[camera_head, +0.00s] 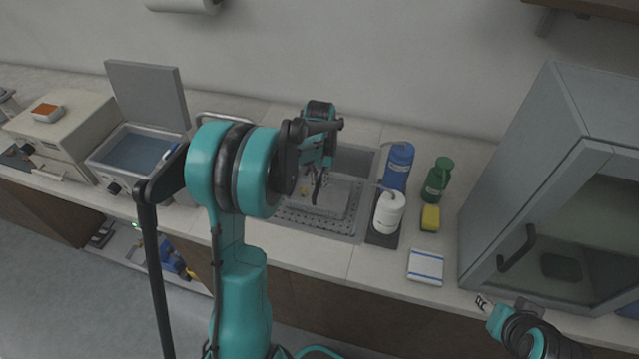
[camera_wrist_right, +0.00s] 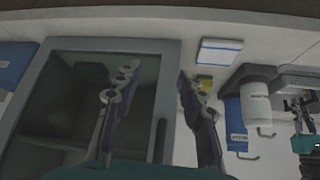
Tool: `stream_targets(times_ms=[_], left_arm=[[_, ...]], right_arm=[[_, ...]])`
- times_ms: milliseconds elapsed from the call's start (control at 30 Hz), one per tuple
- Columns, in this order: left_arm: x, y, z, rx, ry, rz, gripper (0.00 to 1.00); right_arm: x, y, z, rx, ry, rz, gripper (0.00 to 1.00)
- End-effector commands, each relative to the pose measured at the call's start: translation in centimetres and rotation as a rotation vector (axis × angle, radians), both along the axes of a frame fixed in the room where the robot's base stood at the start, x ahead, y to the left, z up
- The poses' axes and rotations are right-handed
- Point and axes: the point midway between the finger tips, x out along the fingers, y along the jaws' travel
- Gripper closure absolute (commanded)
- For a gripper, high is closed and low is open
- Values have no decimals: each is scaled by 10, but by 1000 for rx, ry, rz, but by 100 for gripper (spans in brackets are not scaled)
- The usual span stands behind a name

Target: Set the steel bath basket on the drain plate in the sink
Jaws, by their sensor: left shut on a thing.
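My left gripper (camera_head: 316,188) reaches down into the sink (camera_head: 358,160) in the head view. It is shut on what looks like the steel bath basket (camera_head: 338,205), a pale mesh shape low in the sink. The perforated drain plate (camera_head: 300,222) shows at the sink's front, below and around the basket. I cannot tell whether the basket touches the plate; my left arm hides part of the sink. My right gripper (camera_head: 483,302) is at the lower right, away from the sink. Its two fingers stand apart and empty in the right wrist view (camera_wrist_right: 155,85).
Right of the sink stand a blue bottle (camera_head: 398,165), a white bottle (camera_head: 388,213), a green bottle (camera_head: 437,180) and a yellow sponge (camera_head: 430,218). A grey cabinet (camera_head: 540,190) stands at right. An open-lidded water bath (camera_head: 130,152) is at left.

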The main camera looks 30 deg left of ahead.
Motion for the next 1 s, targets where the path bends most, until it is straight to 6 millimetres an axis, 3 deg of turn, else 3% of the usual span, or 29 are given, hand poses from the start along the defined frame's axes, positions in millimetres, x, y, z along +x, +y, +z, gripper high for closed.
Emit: stream_targets(times_ms=[167,200,267,667,1000], left_arm=[[0,0,-4,0,0,0,100],[0,0,-3,0,0,0,82],[0,0,-3,0,0,0,69],[0,0,6,0,0,0,69],[0,0,77,0,0,0,69]], right_arm=[[0,0,-3,0,0,0,60],[0,0,-2,0,0,0,60],[0,0,-2,0,0,0,60],[0,0,3,0,0,0,60],[0,0,27,0,0,0,60]])
